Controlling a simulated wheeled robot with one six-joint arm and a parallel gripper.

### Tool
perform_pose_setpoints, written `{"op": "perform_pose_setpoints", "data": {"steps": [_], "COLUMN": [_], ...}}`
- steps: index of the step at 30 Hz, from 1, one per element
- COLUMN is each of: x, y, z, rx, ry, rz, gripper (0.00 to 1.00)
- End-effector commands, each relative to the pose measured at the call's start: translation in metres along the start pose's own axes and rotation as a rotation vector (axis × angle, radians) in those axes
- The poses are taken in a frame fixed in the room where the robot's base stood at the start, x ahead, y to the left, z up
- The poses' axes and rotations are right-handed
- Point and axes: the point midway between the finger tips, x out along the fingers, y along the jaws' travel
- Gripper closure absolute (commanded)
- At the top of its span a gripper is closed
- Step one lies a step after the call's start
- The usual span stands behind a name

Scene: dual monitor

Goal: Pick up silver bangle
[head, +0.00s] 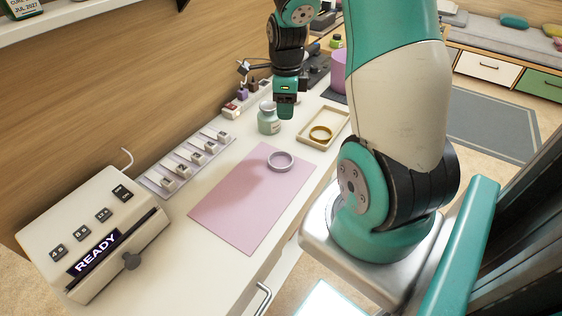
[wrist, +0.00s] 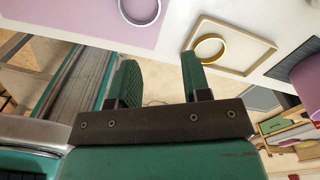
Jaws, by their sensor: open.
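The silver bangle (head: 281,154) lies flat on a pink mat (head: 240,215) on the white table in the head view. In the wrist view the silver bangle (wrist: 157,14) is at the top edge, partly cut off. My gripper (head: 286,112) hangs above the table's far part, beyond the bangle and apart from it. In the wrist view my gripper (wrist: 160,75) is open, with nothing between its two green fingers.
A gold bangle (head: 320,132) lies in a shallow tray (head: 309,139). A ring display (head: 165,186) and a box reading READY (head: 95,222) are at left. A purple cylinder (head: 338,75) stands far back.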

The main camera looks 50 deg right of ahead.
Motion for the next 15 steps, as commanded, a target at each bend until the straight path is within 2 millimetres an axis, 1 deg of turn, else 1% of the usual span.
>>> {"op": "perform_pose_setpoints", "data": {"steps": [1,3,9,12,15], "x": [0.015,0.031,0.073,0.086,0.093], "y": [0.001,0.002,0.002,0.002,0.001], "z": [0.000,0.000,0.001,0.001,0.002], "rx": [-0.002,-0.003,-0.004,-0.005,-0.005], "ry": [0.003,0.003,0.002,0.001,0.000], "rz": [0.007,0.008,0.006,0.004,0.002], "gripper": [0.56,0.56,0.56,0.56,0.56]}}
